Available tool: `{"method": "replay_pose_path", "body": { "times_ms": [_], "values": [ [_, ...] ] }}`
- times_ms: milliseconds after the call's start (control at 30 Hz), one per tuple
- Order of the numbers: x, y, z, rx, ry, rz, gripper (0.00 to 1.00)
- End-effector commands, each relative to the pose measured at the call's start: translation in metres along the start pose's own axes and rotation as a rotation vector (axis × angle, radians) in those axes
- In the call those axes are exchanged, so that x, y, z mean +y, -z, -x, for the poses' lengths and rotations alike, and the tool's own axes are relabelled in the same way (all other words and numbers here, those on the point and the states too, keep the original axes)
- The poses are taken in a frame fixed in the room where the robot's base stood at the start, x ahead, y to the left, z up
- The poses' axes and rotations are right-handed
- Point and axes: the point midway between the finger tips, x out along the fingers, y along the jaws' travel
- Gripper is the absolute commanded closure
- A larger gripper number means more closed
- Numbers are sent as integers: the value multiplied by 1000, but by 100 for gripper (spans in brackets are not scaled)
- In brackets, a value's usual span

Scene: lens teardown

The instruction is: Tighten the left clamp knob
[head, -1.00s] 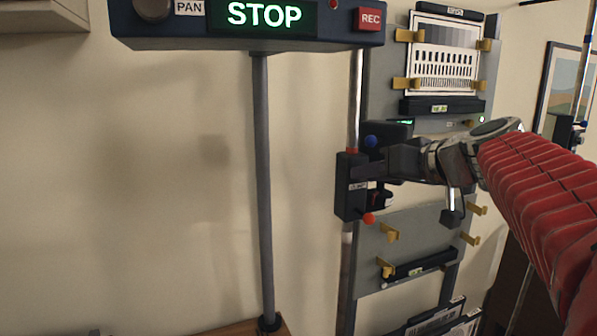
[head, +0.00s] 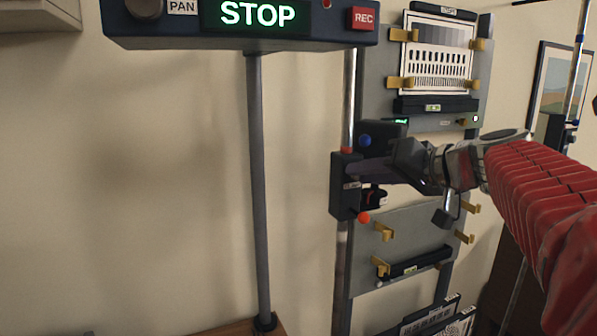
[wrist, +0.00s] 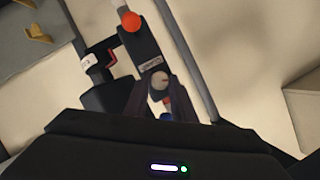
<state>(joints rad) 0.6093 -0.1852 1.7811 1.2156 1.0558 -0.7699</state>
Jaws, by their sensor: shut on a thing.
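The dark clamp block (head: 344,186) sits on the upright metal rail in the head view, with a blue ball (head: 365,140) above and an orange ball (head: 363,217) below. My gripper (head: 362,172) reaches it from the right, fingers against its side. In the wrist view a small round grey knob (wrist: 158,80) with a pale mark sits on the clamp block between the two fingertips, and my gripper is shut on it. The knob is hidden by my fingers in the head view. The orange ball also shows in the wrist view (wrist: 131,21).
A STOP sign box (head: 255,20) on a grey post (head: 259,180) stands left of the rail. A grey panel (head: 400,235) with yellow hooks and a test chart (head: 437,55) stand behind my arm.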

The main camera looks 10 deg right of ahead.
Motion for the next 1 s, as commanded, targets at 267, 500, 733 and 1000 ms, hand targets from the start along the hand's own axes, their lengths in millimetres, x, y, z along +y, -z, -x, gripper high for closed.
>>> {"method": "replay_pose_path", "body": {
  "times_ms": [267, 500, 733, 1000],
  "values": [
    [5, 0, 0, 2, 95, -242, 99],
    [8, -1, 0, 3, 182, -454, 99],
    [9, -2, -1, 3, 267, -657, 99],
    [11, -4, -2, 4, 361, -888, 99]
  ]
}}
